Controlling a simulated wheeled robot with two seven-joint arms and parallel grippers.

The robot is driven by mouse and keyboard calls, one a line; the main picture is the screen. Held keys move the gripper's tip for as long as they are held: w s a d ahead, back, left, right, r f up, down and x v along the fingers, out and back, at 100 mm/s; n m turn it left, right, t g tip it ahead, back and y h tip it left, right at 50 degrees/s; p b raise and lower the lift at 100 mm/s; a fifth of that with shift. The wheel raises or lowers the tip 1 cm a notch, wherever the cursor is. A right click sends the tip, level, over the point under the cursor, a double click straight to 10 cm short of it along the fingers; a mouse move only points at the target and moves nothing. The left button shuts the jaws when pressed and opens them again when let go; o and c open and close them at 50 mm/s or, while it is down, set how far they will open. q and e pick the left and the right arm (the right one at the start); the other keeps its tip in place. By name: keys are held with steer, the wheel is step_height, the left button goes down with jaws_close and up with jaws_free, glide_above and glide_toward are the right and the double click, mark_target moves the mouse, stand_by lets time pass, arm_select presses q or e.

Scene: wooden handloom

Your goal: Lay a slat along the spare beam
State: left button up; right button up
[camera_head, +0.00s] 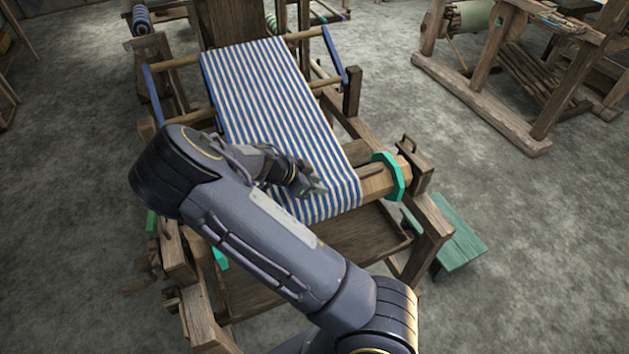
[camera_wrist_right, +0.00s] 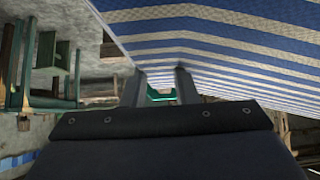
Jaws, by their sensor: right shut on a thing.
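My right arm reaches over the front of the loom, and its gripper (camera_head: 314,190) is low over the striped cloth near the front beam (camera_head: 376,187). Blue and white striped cloth (camera_head: 270,100) runs down over the front beam. I cannot tell which beam is the spare one. My left gripper is out of view.
A green ring (camera_head: 388,176) is on the right end of the front beam, next to a wooden post. A green stool (camera_head: 455,240) stands right of the loom. Another wooden frame (camera_head: 520,90) is at upper right. Grey floor lies clear between them.

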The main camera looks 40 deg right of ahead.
steer(key=o, duration=1.1)
